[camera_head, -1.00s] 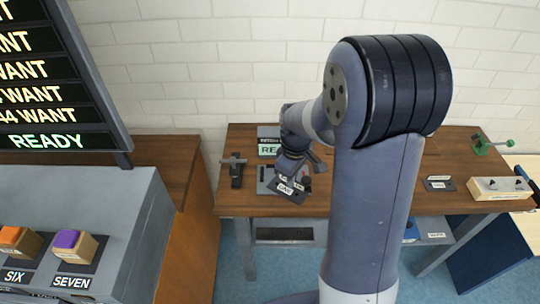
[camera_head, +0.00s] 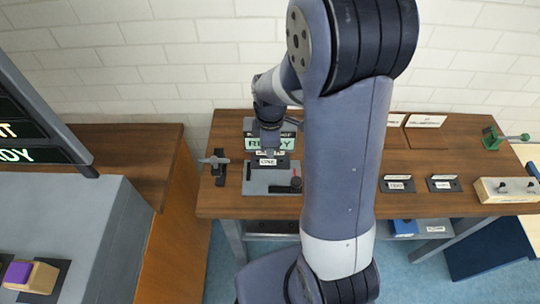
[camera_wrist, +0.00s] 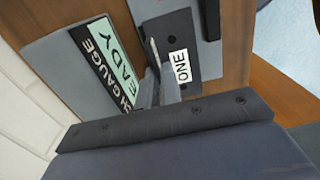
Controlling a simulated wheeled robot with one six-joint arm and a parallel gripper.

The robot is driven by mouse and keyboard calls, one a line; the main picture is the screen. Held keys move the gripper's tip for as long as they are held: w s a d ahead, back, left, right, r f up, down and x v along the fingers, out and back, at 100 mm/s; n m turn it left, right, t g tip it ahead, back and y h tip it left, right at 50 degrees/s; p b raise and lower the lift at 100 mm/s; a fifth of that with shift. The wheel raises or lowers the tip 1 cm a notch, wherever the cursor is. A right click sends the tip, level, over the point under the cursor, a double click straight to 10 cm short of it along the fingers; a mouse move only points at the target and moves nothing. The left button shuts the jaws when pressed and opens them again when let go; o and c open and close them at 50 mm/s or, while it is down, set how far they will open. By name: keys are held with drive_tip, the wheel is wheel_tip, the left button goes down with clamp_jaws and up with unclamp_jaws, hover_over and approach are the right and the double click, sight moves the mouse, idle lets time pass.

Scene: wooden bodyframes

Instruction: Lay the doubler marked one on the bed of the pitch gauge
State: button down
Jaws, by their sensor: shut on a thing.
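The doubler marked one (camera_head: 266,162) is a dark flat plate with a white ONE label. My gripper (camera_head: 268,152) is shut on it, and the two fingers (camera_wrist: 160,78) pinch it in the wrist view, where the plate (camera_wrist: 188,40) shows its label. The pitch gauge (camera_head: 258,187) is a grey base with a lit READY panel behind the plate. The plate is over the grey bed and looks roughly level. I cannot tell whether it touches the bed.
A dark clamp-like tool (camera_head: 214,165) stands left of the gauge. Two labelled dark plates (camera_head: 397,184) lie right of my arm, near a switch box (camera_head: 505,189). My arm hides the middle of the bench.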

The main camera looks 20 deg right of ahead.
sight(271, 161)
drive_tip(key=shift+f, duration=2)
drive_tip(key=shift+f+b, duration=0.55)
drive_tip(key=c, duration=1.6)
unclamp_jaws()
drive_tip(key=shift+s+f, duration=0.2)
drive_tip(key=shift+s, duration=0.1)
drive_tip(key=shift+w+r+p, duration=0.1)
drive_tip(key=shift+r+p, duration=0.45)
drive_tip(key=r, duration=1.2)
drive_tip(key=shift+w+r, duration=0.2)
drive_tip(key=shift+r, duration=0.05)
